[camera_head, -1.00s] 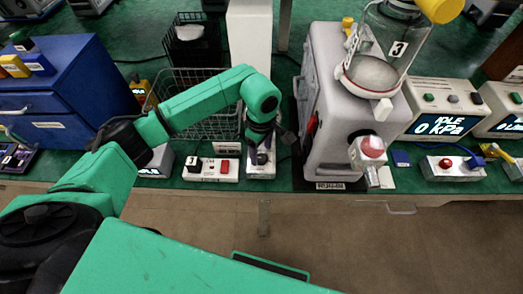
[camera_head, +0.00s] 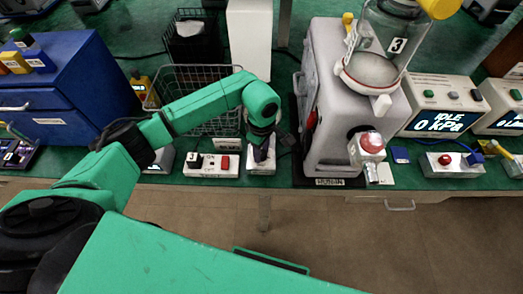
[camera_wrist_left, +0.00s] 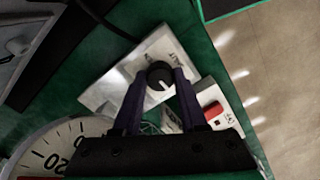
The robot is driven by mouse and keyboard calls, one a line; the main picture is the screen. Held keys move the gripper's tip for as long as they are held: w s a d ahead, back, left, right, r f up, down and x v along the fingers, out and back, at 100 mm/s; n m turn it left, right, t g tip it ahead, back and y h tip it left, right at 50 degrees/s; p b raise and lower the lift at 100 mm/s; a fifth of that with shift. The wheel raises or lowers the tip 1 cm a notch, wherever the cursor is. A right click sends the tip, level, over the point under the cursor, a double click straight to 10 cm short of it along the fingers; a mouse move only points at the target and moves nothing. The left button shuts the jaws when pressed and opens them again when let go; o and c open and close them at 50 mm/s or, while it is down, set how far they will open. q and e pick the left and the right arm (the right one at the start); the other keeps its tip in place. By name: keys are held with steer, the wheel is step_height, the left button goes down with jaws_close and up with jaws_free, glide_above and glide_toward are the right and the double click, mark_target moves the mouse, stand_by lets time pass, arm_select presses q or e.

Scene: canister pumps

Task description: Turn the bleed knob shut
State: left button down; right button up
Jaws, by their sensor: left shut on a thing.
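The bleed knob is a small black round knob (camera_wrist_left: 159,72) with a white pointer line, on a pale box (camera_wrist_left: 112,88). In the wrist view the pointer line points down and to the right. My left gripper (camera_wrist_left: 160,84) has its two dark purple fingers on either side of the knob and is shut on it. In the head view my left gripper (camera_head: 262,150) reaches down onto the pale box (camera_head: 262,168) near the bench's front edge and hides the knob. My right gripper is not in view.
A white box with a red switch (camera_head: 225,162) stands just left of the knob's box. A wire basket (camera_head: 205,128) is behind it. The large grey pump (camera_head: 335,110) with a glass canister (camera_head: 385,50) stands to the right. A round gauge (camera_wrist_left: 48,150) shows in the wrist view.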

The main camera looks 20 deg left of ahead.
arm_select(q)
steer(key=n+b, duration=0.3)
steer(key=n, duration=0.1)
steer(key=shift+w, duration=0.1)
steer(key=n+b, duration=0.2)
steer(key=n, duration=0.2)
steer(key=shift+n, duration=0.3)
steer(key=n+b, duration=0.2)
steer(key=n, duration=0.2)
steer(key=n+b, duration=0.1)
steer(key=n, duration=0.3)
steer(key=shift+w+r+n+b, duration=0.1)
steer(key=shift+r+n+b, duration=0.1)
steer(key=shift+n+b, duration=0.15)
steer(key=shift+n, duration=0.25)
steer(key=shift+c, duration=2.2)
jaws_free()
